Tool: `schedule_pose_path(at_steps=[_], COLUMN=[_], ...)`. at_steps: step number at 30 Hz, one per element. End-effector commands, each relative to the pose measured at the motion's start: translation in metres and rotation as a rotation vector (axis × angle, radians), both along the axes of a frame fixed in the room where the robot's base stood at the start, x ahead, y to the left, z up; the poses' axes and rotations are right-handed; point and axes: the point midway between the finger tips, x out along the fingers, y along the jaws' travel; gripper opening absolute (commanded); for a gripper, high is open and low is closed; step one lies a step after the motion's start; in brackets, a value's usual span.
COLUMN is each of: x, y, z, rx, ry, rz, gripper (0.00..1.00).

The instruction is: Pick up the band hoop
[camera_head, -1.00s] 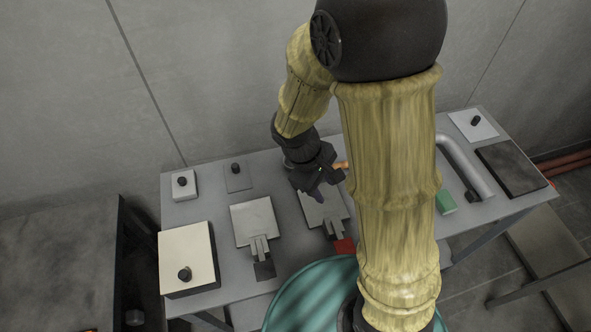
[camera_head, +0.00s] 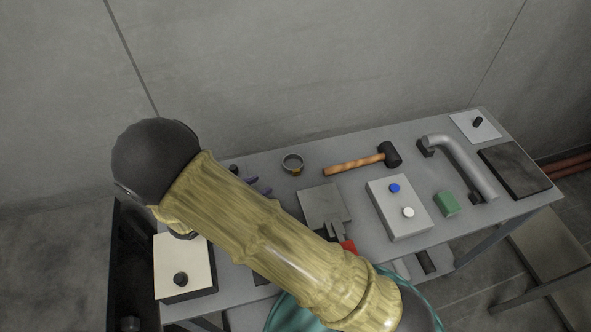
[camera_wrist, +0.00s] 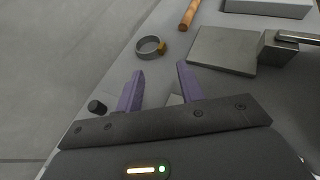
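The band hoop (camera_head: 292,162) is a small grey ring with an orange-gold piece on one side. It lies on the grey table toward the wall, left of the hammer. In the wrist view the hoop (camera_wrist: 148,48) is ahead of my fingertips, apart from them. My gripper (camera_head: 258,186) shows only its purple fingertips in the head view, to the left of and nearer than the hoop; my arm hides the rest. In the wrist view my gripper (camera_wrist: 160,71) has its two purple fingers spread with nothing between the tips.
A hammer (camera_head: 357,163) with an orange handle lies right of the hoop. A flat grey plate (camera_head: 322,203) lies nearer. A box with blue and white knobs (camera_head: 400,215), a green block (camera_head: 446,204) and a pipe handle (camera_head: 463,163) stand further right. Table around the hoop is clear.

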Motion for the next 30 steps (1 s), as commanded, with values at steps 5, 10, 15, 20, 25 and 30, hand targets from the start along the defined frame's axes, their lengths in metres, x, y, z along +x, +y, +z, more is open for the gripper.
schedule_pose_path(at_steps=[5,10,15,20,25,30], x=[0.010,0.028,0.046,0.063,0.074,0.075], y=[-0.012,-0.034,-0.055,-0.074,-0.085,-0.086], z=[-0.005,-0.016,-0.028,-0.038,-0.046,-0.047], rx=[-0.003,-0.002,-0.001,-0.001,0.000,0.001], ry=[0.001,0.002,0.003,0.002,0.001,0.002], rz=[-0.004,-0.006,-0.007,-0.008,-0.005,-0.004], gripper=[0.38,0.38,0.38,0.38,0.38,0.38])
